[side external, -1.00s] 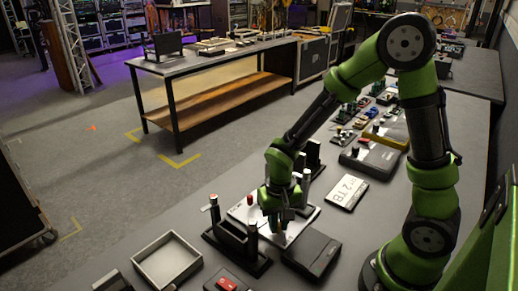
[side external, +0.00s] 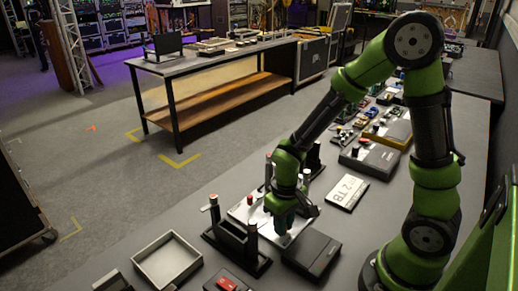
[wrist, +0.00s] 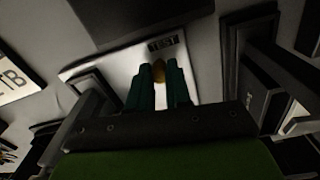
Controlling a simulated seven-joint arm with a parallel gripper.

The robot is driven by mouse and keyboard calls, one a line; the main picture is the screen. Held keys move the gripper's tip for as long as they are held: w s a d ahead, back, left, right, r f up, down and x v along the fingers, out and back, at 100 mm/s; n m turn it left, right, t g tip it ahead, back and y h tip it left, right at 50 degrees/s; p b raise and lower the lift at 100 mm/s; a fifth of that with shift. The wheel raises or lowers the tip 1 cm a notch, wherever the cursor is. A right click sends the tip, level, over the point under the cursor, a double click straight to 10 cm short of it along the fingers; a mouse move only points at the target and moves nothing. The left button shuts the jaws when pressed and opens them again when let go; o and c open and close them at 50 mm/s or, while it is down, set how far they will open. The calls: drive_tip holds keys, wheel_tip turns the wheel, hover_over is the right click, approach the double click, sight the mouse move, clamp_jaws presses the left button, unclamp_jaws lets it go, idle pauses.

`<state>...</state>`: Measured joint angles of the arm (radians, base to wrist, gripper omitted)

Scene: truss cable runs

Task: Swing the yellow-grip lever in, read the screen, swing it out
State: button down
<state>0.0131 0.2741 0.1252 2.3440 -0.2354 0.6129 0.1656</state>
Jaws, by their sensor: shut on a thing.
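My gripper (side external: 282,230) points down over a white plate (side external: 240,212) on the table. The rest of the lever is hidden by the fingers. In the side view the yellow grip is hidden behind my gripper. I cannot make out a readable screen.
A black stand with upright posts (side external: 236,243) is close on the left of the plate, and another (side external: 311,160) is behind it. A flat dark box (side external: 312,255) lies close in front. A "2 TB" card (side external: 347,191) is to the right, an open tray (side external: 167,260) to the left.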

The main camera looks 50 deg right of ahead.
drive_tip(key=shift+s+d+n, duration=0.15)
drive_tip(key=shift+n, duration=0.55)
drive_tip(key=c, duration=1.1)
unclamp_jaws()
drive_tip(key=shift+o, duration=0.2)
wheel_tip(320, 180, up, 17)
drive_tip(key=s+r+m+t+y, duration=0.2)
drive_tip(key=s+r+m+t, duration=0.1)
drive_tip(key=s+r+t, duration=0.2)
drive_tip(key=shift+a+m+t, duration=0.35)
drive_tip(key=shift+m+t, duration=0.05)
drive_tip(key=shift+t, duration=0.7)
